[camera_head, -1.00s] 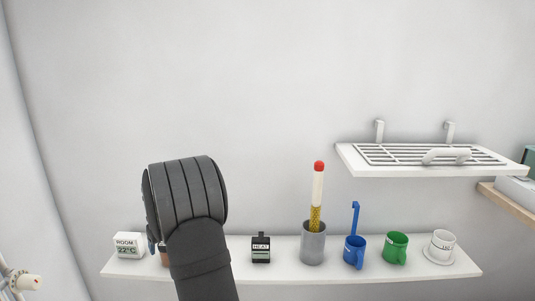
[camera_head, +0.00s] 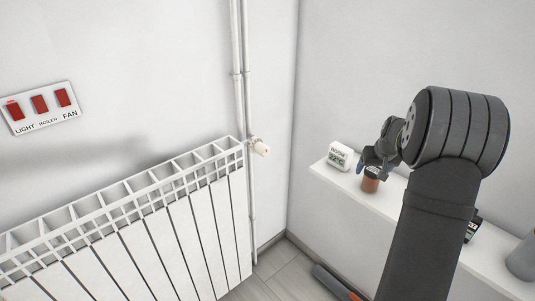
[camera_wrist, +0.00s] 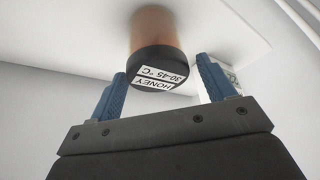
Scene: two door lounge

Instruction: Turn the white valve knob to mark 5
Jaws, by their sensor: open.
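The white valve knob (camera_head: 261,148) sticks out at the top right corner of the radiator (camera_head: 180,235), beside the pipes, in the head view. Its marks are too small to read. My gripper (camera_head: 371,160) is well to the right of the knob, over the white shelf, partly hidden by my arm. In the wrist view my gripper (camera_wrist: 161,75) has its two blue fingers apart, with nothing held. A honey jar (camera_wrist: 156,45) with a black lid and a label shows beyond and between the fingertips. It also shows just below the gripper in the head view (camera_head: 371,181).
The shelf (camera_head: 330,176) carries a room thermometer (camera_head: 340,156) near the jar. Vertical pipes (camera_head: 242,90) run beside the knob. A red switch panel (camera_head: 40,107) is on the left wall. Open air lies between my gripper and the knob.

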